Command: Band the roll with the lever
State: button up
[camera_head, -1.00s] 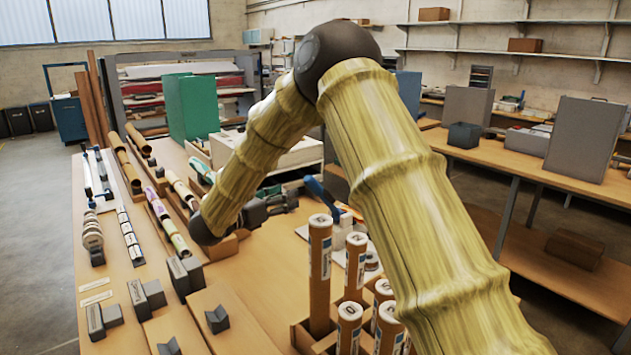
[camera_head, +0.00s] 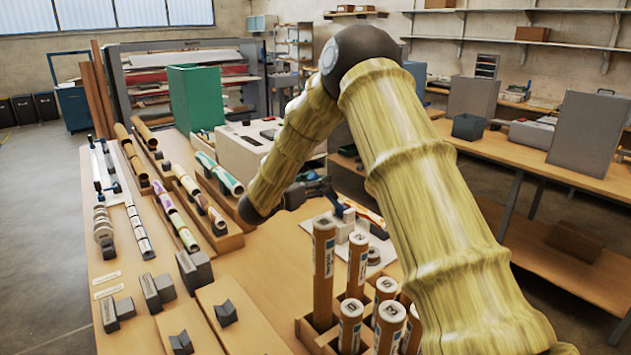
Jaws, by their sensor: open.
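My gripper (camera_head: 318,187) is dark, small in view and partly hidden by my arm. It is just above and behind the blue part; I cannot tell whether they touch. Its fingers are open. I cannot make out a roll in the device. Several coloured rolls (camera_head: 218,174) lie in wooden cradles to the left.
Capped upright tubes (camera_head: 323,270) stand in a wooden rack in front of the device. Grey blocks (camera_head: 195,270) and a row of tape rolls (camera_head: 103,232) are at the left.

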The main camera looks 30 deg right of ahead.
jog(key=shift+a+r, duration=0.1)
jog(key=shift+c, duration=0.3)
grip_shut()
